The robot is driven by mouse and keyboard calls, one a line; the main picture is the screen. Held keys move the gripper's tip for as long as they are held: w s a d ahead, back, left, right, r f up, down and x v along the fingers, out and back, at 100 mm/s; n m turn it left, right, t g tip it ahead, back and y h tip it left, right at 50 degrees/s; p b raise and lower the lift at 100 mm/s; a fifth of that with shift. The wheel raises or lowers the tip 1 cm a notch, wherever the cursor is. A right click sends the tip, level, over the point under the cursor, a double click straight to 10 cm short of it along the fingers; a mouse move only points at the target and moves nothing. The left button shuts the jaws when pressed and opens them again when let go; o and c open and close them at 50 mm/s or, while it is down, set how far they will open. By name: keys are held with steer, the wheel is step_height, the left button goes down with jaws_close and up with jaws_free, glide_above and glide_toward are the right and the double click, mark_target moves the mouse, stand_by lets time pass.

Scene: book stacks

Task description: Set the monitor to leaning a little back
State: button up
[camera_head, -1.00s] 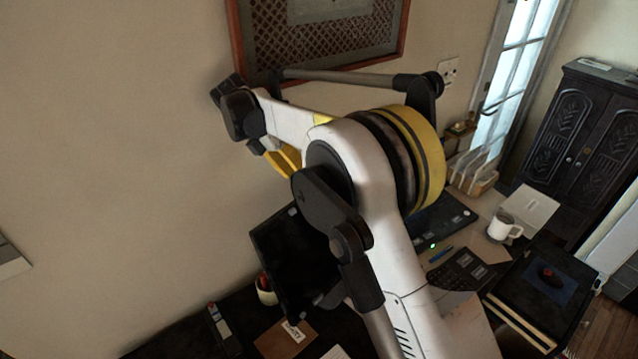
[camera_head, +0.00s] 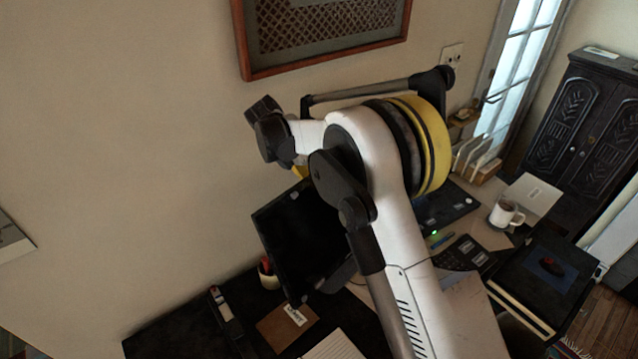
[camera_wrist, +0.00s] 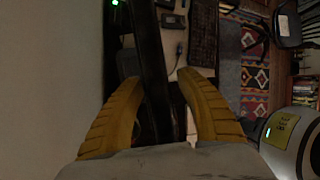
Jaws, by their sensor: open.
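The black monitor (camera_head: 290,235) stands on the dark desk by the wall, its screen partly covered by my arm. In the wrist view its thin dark edge (camera_wrist: 151,50) runs lengthwise between my yellow fingers. My gripper (camera_wrist: 160,84) is open, with one finger on each side of that edge. A dark gap shows beside the left finger; I cannot tell whether either finger touches the monitor. In the head view the gripper is at the monitor's top edge, mostly hidden behind my arm, with only a bit of yellow showing.
A framed picture (camera_head: 325,32) hangs on the wall close behind my arm. A pen cup (camera_head: 268,273) stands left of the monitor.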

jaws_close()
steer(key=shift+s+d+r+t+y+b, duration=0.2)
steer(key=shift+s+d+t+y+b, duration=0.3)
steer(key=shift+s+d+y, duration=0.25)
jaws_free()
